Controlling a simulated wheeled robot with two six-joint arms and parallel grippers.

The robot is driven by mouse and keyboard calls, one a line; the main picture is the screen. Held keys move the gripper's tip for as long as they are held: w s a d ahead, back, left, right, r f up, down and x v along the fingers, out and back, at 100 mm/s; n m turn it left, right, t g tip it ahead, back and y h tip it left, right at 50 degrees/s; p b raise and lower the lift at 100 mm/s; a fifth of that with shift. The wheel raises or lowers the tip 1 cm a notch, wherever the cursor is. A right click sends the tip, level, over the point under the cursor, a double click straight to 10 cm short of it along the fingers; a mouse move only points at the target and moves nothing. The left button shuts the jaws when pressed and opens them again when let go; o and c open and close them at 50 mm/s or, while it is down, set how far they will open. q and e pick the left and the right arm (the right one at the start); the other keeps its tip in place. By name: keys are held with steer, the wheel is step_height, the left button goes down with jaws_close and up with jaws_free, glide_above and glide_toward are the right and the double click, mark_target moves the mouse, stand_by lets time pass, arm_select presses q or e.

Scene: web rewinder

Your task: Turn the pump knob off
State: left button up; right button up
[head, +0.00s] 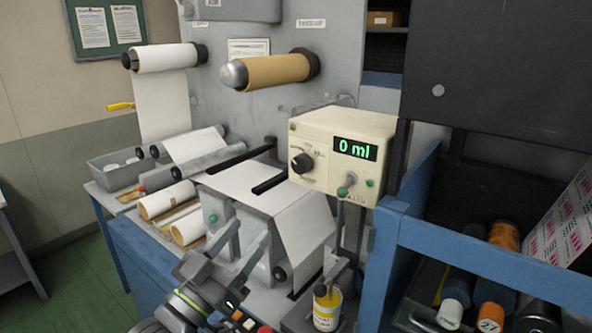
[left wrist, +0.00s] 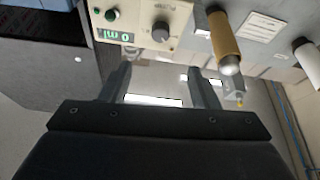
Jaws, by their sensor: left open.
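The pump is a cream box (head: 330,125) with a lit green display (head: 355,149) reading "0 ml". Its round dark knob (head: 302,162) sits on the front face, left of the display. A pale mark shows on the knob, but its exact setting is too small to read. My left gripper (head: 248,232) is open and empty, below and left of the knob, apart from it. In the left wrist view the picture is turned over; the knob (left wrist: 161,32) shows beyond the gap between the open fingers (left wrist: 160,72), with the pump face (left wrist: 145,14) around it.
A brown roll (head: 275,72) projects above the pump. A white web (head: 300,225) runs below it. A blue-framed shelf (head: 470,250) stands right.

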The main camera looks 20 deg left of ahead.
mark_target(298, 169)
arm_select(q)
steer(key=p+x, duration=0.4)
steer(key=x, duration=1.1)
steer(key=shift+w+d+r, duration=0.1)
steer(key=shift+w+r, duration=0.05)
steer(key=shift+w, duration=0.05)
steer(key=shift+w+d+r, duration=0.1)
steer(key=shift+w, duration=0.35)
